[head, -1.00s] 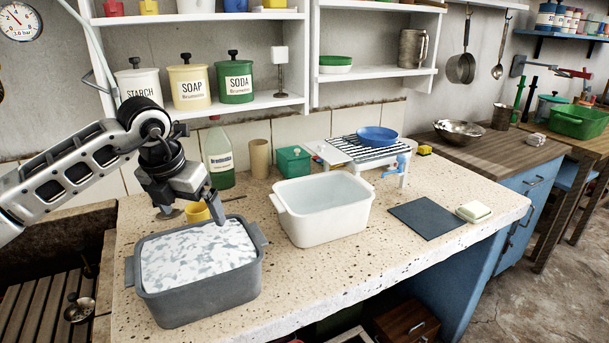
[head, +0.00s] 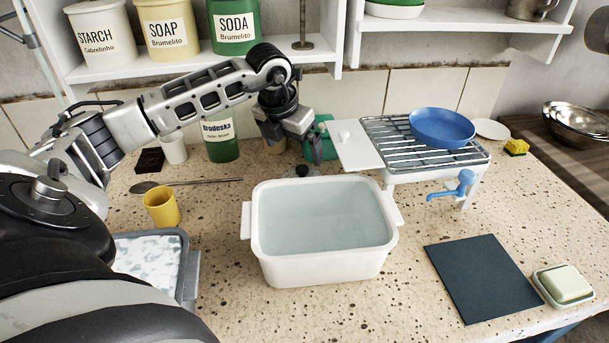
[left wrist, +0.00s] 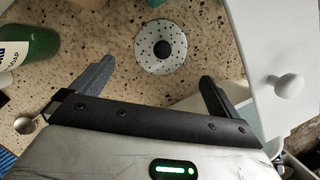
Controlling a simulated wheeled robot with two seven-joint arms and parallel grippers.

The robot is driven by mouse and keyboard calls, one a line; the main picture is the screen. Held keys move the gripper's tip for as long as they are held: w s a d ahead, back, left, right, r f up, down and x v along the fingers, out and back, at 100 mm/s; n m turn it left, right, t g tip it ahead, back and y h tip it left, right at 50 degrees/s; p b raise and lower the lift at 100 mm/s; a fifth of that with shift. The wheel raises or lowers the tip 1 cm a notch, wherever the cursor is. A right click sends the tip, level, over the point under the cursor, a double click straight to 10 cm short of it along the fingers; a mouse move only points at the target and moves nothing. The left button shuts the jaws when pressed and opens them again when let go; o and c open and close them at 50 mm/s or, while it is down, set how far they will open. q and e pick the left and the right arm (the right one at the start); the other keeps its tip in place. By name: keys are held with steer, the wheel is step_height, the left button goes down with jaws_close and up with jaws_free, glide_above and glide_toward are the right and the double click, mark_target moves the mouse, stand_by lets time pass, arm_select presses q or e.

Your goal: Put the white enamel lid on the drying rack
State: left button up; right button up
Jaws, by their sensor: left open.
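A round, pale speckled lid with a black knob (left wrist: 161,48) lies on the stone counter in the left wrist view. In the head view its dark knob and part of its rim (head: 303,172) show behind the white basin, the rest hidden. My left gripper (head: 305,150) is open and empty above the back of the counter. In the left wrist view its fingers (left wrist: 158,72) are spread, with the lid ahead between the tips. The drying rack (head: 395,128) has metal bars and holds a blue bowl (head: 442,127). My right gripper is not in view.
A white panel with a white knob (head: 357,150) adjoins the rack's left side. The white basin (head: 322,268) holds water. A green bottle (head: 221,140), yellow cup (head: 161,206) and green box (head: 328,148) stand nearby. The rack's front bars are bare.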

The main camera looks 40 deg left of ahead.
mark_target(302, 168)
arm_select(q)
steer(key=x, duration=0.4)
steer(key=p+x, duration=0.1)
steer(key=x, duration=0.4)
steer(key=shift+w+d, duration=0.1)
steer(key=shift+w, duration=0.2)
steer(key=shift+c, duration=0.3)
steer(key=c, duration=0.6)
